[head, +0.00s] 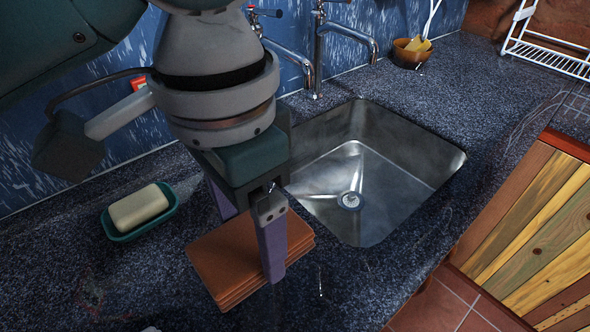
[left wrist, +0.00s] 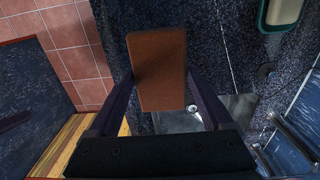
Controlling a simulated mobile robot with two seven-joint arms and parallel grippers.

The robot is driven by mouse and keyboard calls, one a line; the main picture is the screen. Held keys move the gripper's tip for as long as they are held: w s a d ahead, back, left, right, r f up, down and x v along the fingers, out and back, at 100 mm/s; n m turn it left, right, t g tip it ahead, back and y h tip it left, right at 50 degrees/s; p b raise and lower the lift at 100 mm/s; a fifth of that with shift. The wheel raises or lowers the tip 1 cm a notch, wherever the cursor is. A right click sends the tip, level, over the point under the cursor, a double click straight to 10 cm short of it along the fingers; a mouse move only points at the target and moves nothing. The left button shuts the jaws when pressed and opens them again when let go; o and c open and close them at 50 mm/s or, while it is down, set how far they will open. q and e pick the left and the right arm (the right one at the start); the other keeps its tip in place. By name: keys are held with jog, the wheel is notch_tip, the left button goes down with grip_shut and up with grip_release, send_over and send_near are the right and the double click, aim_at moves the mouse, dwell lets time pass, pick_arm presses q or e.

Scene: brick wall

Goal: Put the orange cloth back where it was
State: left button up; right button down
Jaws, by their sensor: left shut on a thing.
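The orange cloth (head: 225,262) is a folded, layered brown-orange square at the lower middle of the head view, in front of the sink's left side. My left gripper (head: 250,250) points down and is shut on it, with one finger on the near side and the other partly hidden behind the cloth. In the left wrist view the cloth (left wrist: 158,65) sits between the two fingers. Whether it touches the dark counter or hangs just above is hard to tell. My right gripper is not in view.
A metal sink (head: 420,165) lies right of the gripper, with taps (head: 318,50) behind it. A green dish (head: 122,236) with a pale soap bar (head: 139,207) is on the left. A bowl (head: 411,52) and a white rack (head: 545,52) stand at the back right. The front-left counter is mostly clear.

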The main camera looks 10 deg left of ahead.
pick_arm(q)
notch_tip(320, 180, down, 7)
jog(key=shift+r+b, duration=0.2)
jog(key=shift+b, duration=0.3)
jog(key=shift+f+b, duration=0.5)
jog(key=shift+f, duration=1.65)
jog(key=shift+f, duration=0.1)
